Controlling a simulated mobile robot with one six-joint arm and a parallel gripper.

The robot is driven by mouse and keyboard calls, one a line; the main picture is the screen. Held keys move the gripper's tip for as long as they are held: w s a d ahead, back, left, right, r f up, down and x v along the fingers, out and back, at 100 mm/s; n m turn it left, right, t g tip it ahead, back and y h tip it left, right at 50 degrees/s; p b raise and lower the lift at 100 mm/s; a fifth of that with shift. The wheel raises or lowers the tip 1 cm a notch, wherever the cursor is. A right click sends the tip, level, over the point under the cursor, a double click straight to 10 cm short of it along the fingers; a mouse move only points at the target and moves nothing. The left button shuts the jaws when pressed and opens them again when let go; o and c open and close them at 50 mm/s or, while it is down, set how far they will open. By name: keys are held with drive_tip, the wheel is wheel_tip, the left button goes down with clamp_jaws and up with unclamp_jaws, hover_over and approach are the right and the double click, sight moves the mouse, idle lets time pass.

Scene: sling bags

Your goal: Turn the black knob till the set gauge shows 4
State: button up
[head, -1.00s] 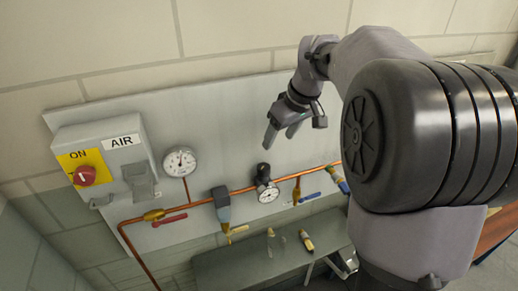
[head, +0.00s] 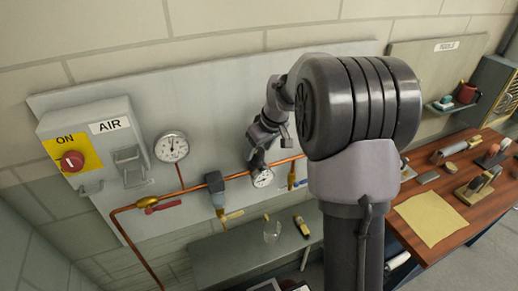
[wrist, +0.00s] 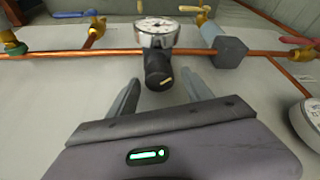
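The black knob (wrist: 158,72) sticks out from the regulator on the copper pipe. The round white set gauge (wrist: 157,25) is fixed beside it; it also shows in the head view (head: 262,178), where its reading is too small to tell. My gripper (wrist: 160,80) is open, with one fingertip on each side of the knob and a visible gap to both. In the head view, my gripper (head: 258,148) is just above the gauge and mostly covers the knob.
A larger gauge (head: 171,147) stands left on the panel. A grey AIR box (head: 95,145) has a red switch (head: 72,161). The copper pipe (head: 160,202) carries a red-handled valve (head: 163,206) and a grey-blue filter (head: 216,188). A wooden bench (head: 480,195) lies right.

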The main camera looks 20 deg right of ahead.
clamp_jaws()
drive_tip(key=shift+m, duration=0.3)
drive_tip(key=m+h, duration=0.1)
drive_tip(key=m, duration=0.1)
drive_tip(key=m+b, duration=0.1)
drive_tip(key=m, duration=0.1)
drive_tip(key=m+h+b, duration=0.1)
drive_tip(key=m, duration=0.1)
drive_tip(key=shift+w+a+f+h, duration=0.1)
drive_tip(key=shift+a+h, duration=0.15)
drive_tip(key=shift+h, duration=0.05)
drive_tip(key=m+b, duration=0.1)
drive_tip(key=m, duration=0.1)
drive_tip(key=m+g+h+b, duration=0.1)
drive_tip(key=m, duration=0.2)
drive_tip(key=shift+a+h, duration=0.1)
drive_tip(key=shift+h, duration=0.2)
drive_tip(key=shift+m, duration=0.3)
